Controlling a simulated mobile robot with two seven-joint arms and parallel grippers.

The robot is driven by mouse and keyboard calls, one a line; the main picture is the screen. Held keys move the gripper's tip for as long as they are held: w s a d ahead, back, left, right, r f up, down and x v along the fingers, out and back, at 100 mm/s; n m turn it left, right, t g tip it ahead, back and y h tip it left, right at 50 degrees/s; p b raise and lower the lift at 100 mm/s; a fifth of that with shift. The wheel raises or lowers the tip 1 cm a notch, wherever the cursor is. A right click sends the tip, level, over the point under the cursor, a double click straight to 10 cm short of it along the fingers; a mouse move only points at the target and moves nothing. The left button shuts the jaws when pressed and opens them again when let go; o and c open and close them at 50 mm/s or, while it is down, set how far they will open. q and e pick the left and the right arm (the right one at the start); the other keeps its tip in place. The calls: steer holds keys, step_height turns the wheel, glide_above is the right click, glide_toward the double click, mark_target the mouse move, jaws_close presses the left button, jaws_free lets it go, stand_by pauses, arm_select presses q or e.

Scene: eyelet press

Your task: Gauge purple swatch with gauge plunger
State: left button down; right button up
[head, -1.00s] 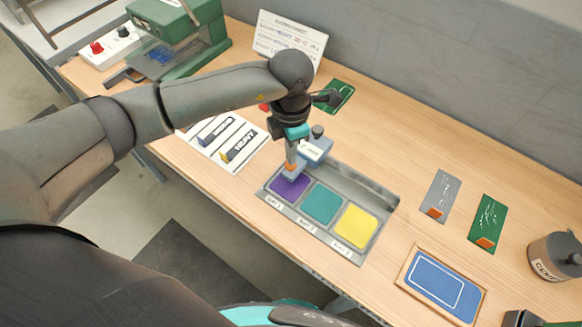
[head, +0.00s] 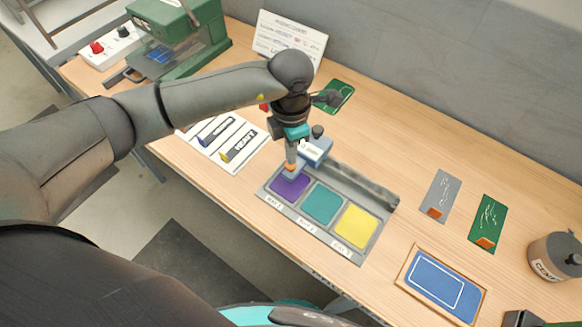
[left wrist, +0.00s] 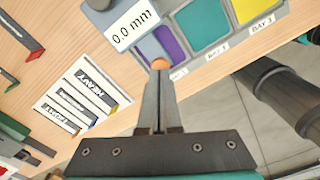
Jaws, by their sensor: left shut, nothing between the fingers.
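The purple swatch (head: 289,187) lies in the leftmost bay of the grey tray (head: 347,251). It also shows partly in the left wrist view (left wrist: 173,44). The blue-grey gauge (head: 316,150) stands at the tray's back left, with a dark knob on top. The orange gauge plunger (left wrist: 159,64) shows right at my left fingertips. My left gripper (head: 290,170) is shut and empty, pointing down at the plunger over the purple swatch. I cannot tell whether the fingertips touch it. My right gripper is not in view.
Teal (head: 322,204) and yellow (head: 356,227) swatches fill the other bays. A white label card (head: 229,160) lies left of the tray. A green press (head: 181,35) stands at the back left. Grey and green cards, a blue framed pad (head: 440,284) and a canister (head: 555,257) are on the right.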

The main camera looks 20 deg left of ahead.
arm_select(q)
steer(key=shift+f+b, duration=1.45)
steer(key=shift+f, duration=0.15)
steer(key=shift+r, duration=0.15)
steer(key=shift+r+p, duration=2.55)
steer(key=shift+r, duration=0.9)
